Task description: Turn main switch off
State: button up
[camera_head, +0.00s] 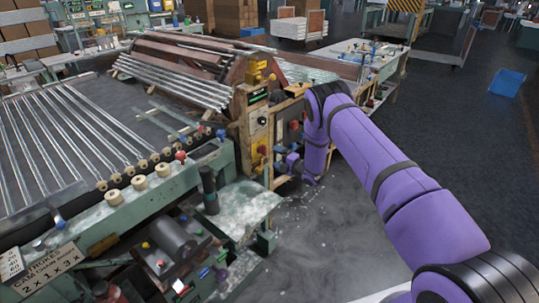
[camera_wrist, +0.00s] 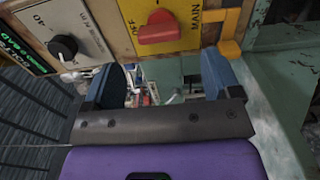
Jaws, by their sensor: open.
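The main switch (camera_wrist: 157,27) is a red knob on a yellow plate (camera_wrist: 183,50) in the wrist view. Its grip lies roughly across the picture, with the word OFF to its left and MAIN to its right, both printed sideways. My gripper (camera_wrist: 165,78) is open and empty, its two blue-padded fingers spread wide. The knob shows beyond the gap between the fingertips, apart from both fingers. In the head view my gripper (camera_head: 294,161) is close to the front of the control panel (camera_head: 257,122); my arm hides part of that area.
A black dial (camera_wrist: 67,46) on a white plate sits left of the switch in the wrist view. A yellow bracket (camera_wrist: 231,48) is at its right. In the head view a green machine bench (camera_head: 105,215) with glass tubes stands left. The dark floor (camera_head: 455,120) at right is open.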

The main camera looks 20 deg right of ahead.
jog(key=shift+v, duration=1.7)
